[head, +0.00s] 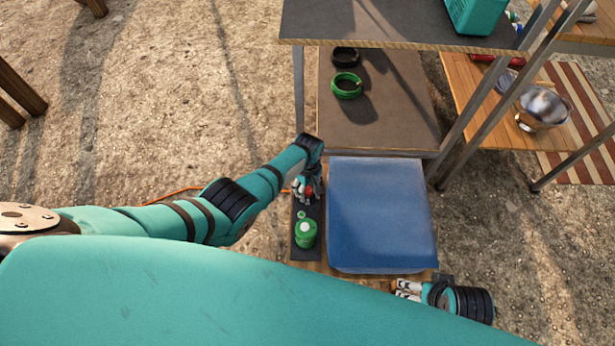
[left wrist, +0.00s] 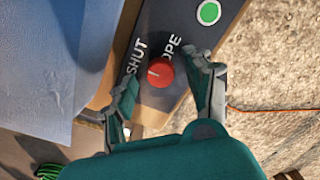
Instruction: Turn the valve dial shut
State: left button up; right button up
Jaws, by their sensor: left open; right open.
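The valve dial is a red round knob (left wrist: 160,72) on a dark panel (left wrist: 172,98) in the left wrist view. A white mark shows on the knob's left part. White lettering "SHUT" is left of the knob and "OPE" is above it, the rest hidden. My left gripper (left wrist: 167,75) is open, one finger on each side of the knob; I cannot tell whether they touch it. In the head view the left gripper (head: 308,190) is over the panel, with a bit of red between its fingers. My right gripper (head: 398,289) is open and empty at the lower right.
A blue cushion-like block (head: 380,215) lies right beside the panel. A green round item (head: 306,234) stands at the panel's near end. A shelf table (head: 395,120) behind holds a green ring (head: 346,86) and a black ring (head: 345,57). An orange cable (head: 175,191) lies on the ground.

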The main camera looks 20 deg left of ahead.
aim_at(308, 190)
pick_arm(q)
notch_tip(308, 190, up, 11)
jog(key=shift+r, duration=0.2)
dwell(0.3)
dwell(0.3)
